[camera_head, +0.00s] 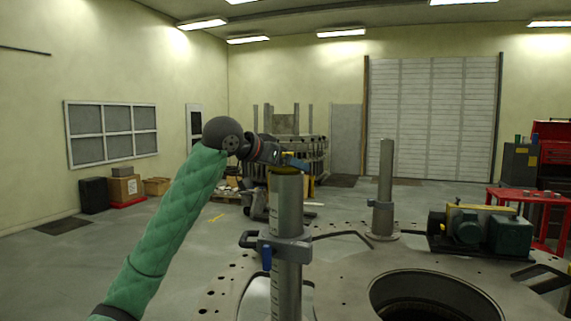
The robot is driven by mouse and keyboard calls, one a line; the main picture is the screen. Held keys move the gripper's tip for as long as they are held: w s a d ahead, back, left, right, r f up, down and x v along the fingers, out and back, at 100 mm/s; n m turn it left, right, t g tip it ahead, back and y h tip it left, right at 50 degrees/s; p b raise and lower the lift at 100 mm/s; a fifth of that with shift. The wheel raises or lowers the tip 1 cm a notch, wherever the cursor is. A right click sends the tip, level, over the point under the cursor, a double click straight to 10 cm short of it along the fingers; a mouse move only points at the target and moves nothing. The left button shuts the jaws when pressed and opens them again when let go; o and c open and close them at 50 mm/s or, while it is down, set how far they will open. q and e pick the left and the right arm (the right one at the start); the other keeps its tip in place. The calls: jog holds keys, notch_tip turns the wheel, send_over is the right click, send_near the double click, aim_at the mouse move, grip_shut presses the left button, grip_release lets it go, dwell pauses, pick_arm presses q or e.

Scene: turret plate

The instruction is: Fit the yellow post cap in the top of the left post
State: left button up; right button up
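The left post (287,215) is a grey upright cylinder with a clamp collar (284,245) around it, near the middle of the view. A thin yellow rim, apparently the yellow post cap (284,170), shows at the top of this post; I cannot tell how deep it sits. My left arm, in a green sleeve, comes in from the left. My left gripper (288,160) is at the post top, just above the yellow rim. Its fingers are small and partly hidden, so I cannot tell whether they hold the cap. My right gripper is not in view.
A second grey post (385,190) stands further back on the turret plate (345,270). The plate has a large round opening (435,298) at right. A green motor unit (480,228) sits at the right, with a red table (530,198) behind.

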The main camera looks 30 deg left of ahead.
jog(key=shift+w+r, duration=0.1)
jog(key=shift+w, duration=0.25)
pick_arm(q)
jog(key=shift+f, duration=0.5)
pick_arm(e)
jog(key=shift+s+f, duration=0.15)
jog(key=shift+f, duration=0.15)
pick_arm(q)
jog(key=o, duration=0.8)
jog(key=shift+s, duration=0.1)
jog(key=b+v, duration=0.1)
jog(key=v, duration=1)
jog(key=shift+a, duration=0.1)
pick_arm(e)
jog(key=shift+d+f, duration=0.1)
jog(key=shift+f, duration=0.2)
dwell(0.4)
